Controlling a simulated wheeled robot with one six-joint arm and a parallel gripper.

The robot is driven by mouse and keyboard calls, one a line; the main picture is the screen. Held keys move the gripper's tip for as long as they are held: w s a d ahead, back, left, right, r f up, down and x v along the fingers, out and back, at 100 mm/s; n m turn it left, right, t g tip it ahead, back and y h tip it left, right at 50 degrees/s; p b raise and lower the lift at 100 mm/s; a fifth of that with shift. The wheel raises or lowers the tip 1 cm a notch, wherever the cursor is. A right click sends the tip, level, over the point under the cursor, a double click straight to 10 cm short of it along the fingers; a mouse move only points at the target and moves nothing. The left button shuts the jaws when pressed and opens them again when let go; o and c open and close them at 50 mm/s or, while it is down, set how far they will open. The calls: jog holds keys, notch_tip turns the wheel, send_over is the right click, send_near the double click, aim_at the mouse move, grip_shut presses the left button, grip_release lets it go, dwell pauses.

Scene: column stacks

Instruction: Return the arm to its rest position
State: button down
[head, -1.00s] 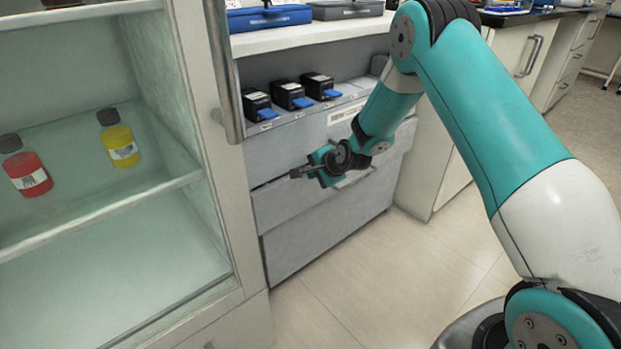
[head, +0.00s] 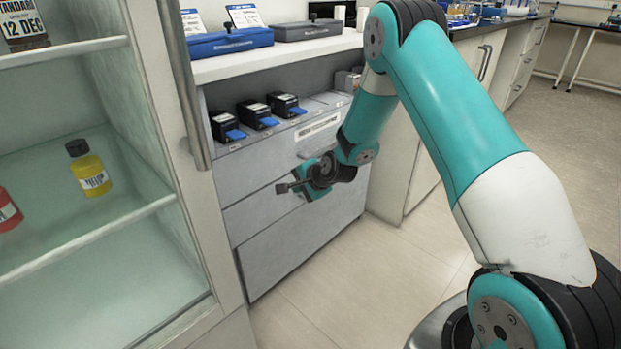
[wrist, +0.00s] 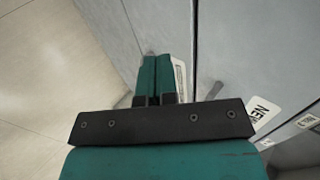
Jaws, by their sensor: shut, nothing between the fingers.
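My gripper (head: 284,188) is at the end of my teal and white arm, in front of the grey drawer unit (head: 300,245) in the head view. Its fingers point to the left and are shut with nothing between them. In the wrist view my gripper (wrist: 157,60) shows two teal fingers side by side, close to the grey drawer fronts (wrist: 228,45). I cannot tell whether the fingers touch the drawer front. My arm is bent, with its elbow high.
A glass-fronted cabinet (head: 205,310) with a yellow bottle (head: 90,172) and a red bottle (head: 8,212) stands at left. Several black devices with blue tabs, such as one (head: 226,127), sit above the drawers. Floor (head: 335,290) is clear.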

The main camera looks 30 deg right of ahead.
jog(key=s+a+r+n+g+y+p, duration=0.1)
jog(key=s+a+r+n+g+y, duration=0.25)
jog(key=s+a+r+n, duration=1)
jog(key=s+a+r+n+g+h, duration=0.1)
jog(key=s+r+n+g, duration=0.2)
jog(key=s, duration=0.5)
jog(key=s+a+r+n+g, duration=0.1)
jog(key=s+a+r+n, duration=0.15)
jog(key=s+r, duration=0.4)
jog(key=s+a+r+n+g+h, duration=0.1)
jog(key=s+r+n, duration=0.2)
jog(key=s, duration=0.6)
notch_tip(320, 180, up, 28)
jog(key=p, duration=2.8)
jog(key=shift+s+d+p, duration=0.3)
jog(key=shift+s+p, duration=0.05)
jog(key=shift+s, duration=0.05)
jog(key=shift+r+g, duration=0.1)
jog(key=shift+g, duration=0.15)
